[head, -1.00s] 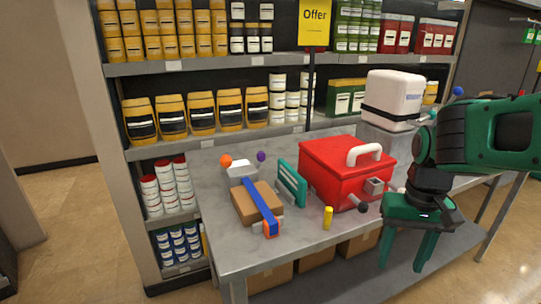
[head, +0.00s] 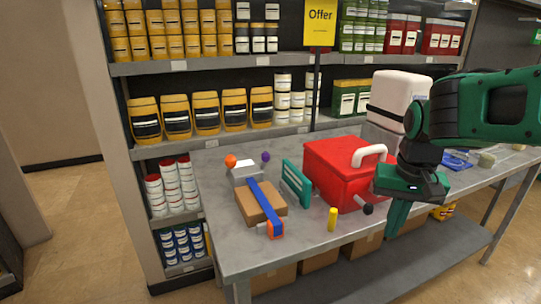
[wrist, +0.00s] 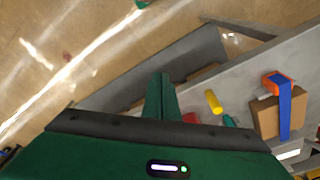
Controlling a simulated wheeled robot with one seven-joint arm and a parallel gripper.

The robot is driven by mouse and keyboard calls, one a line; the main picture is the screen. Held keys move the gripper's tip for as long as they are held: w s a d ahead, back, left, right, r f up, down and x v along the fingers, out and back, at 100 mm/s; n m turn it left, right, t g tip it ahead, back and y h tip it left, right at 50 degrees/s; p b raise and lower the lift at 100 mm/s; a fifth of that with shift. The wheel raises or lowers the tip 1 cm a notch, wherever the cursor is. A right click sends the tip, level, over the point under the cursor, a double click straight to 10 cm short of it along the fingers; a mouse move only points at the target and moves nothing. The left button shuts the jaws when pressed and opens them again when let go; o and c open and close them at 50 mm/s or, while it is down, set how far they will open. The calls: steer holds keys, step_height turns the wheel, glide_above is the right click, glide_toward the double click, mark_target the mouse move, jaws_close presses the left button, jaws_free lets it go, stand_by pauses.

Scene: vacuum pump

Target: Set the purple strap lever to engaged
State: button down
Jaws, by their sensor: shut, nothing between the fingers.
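A purple ball knob (head: 266,157) stands at the back of the grey table, beside a small grey-white block (head: 245,172). It is the only purple part I see; its lever shaft and setting cannot be made out. A blue strap (head: 264,206) runs from that block over a brown box (head: 250,201) to an orange end piece (head: 276,230). The strap and box also show in the wrist view (wrist: 285,108). My gripper (head: 391,235) is shut and empty, pointing down in front of the table's front edge, well right of the knob.
A red box (head: 335,180) with a white handle, a green upright panel (head: 296,183) and a yellow peg (head: 332,219) stand between my gripper and the strap. An orange ball (head: 231,161) is left of the purple knob. Shelves rise behind the table.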

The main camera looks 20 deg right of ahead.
steer(key=w+a+r+m+t, duration=0.1)
steer(key=w+a+r, duration=0.3)
steer(key=w, duration=0.5)
steer(key=w+a+r+t, duration=0.2)
steer(key=w+a+r, duration=0.2)
steer(key=w, duration=0.5)
steer(key=w+a+r+m+t, duration=0.1)
steer(key=w+a+r+t, duration=0.1)
steer(key=w+a+r, duration=0.3)
steer(key=w, duration=0.4)
steer(key=shift+w+a+m, duration=0.15)
steer(key=shift+m, duration=0.15)
glide_toward(264, 161)
steer(key=shift+w+d+f, duration=1.2)
steer(key=shift+d+f, duration=0.2)
steer(key=shift+f, duration=0.9)
steer(key=shift+d, duration=0.1)
